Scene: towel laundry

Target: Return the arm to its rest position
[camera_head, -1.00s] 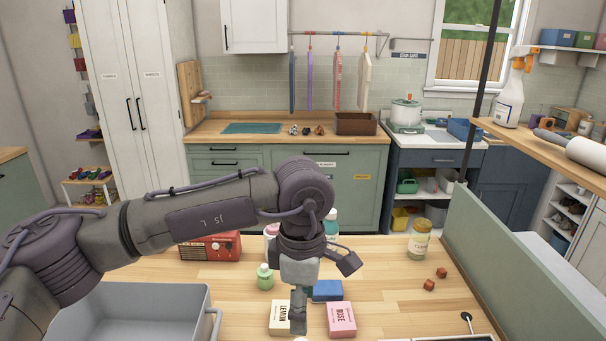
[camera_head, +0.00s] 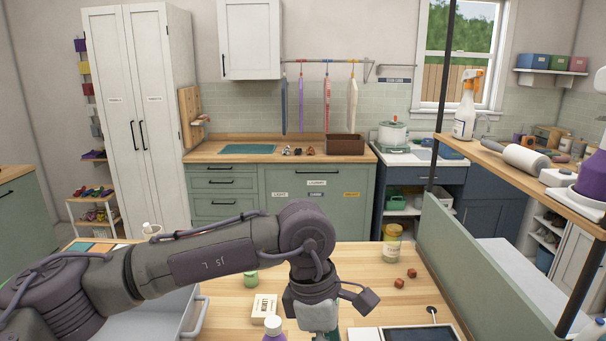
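My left arm (camera_head: 215,258) comes in from the left and reaches over the wooden table. Its wrist bends down, and my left gripper (camera_head: 318,316) points down at the bottom edge of the picture. Its fingertips are not clearly visible, so I cannot tell whether it is open or holds anything. The cream lemon box (camera_head: 265,308) lies just left of it. A purple bottle with a white cap (camera_head: 273,332) stands at the bottom edge beside it. My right gripper is not in view.
A grey bin (camera_head: 150,322) sits under my arm at the lower left. A small green bottle (camera_head: 250,279), a jar (camera_head: 392,244), two small red-brown cubes (camera_head: 399,282) and a dark flat panel (camera_head: 405,333) are on the table. A green divider (camera_head: 480,265) bounds the right side.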

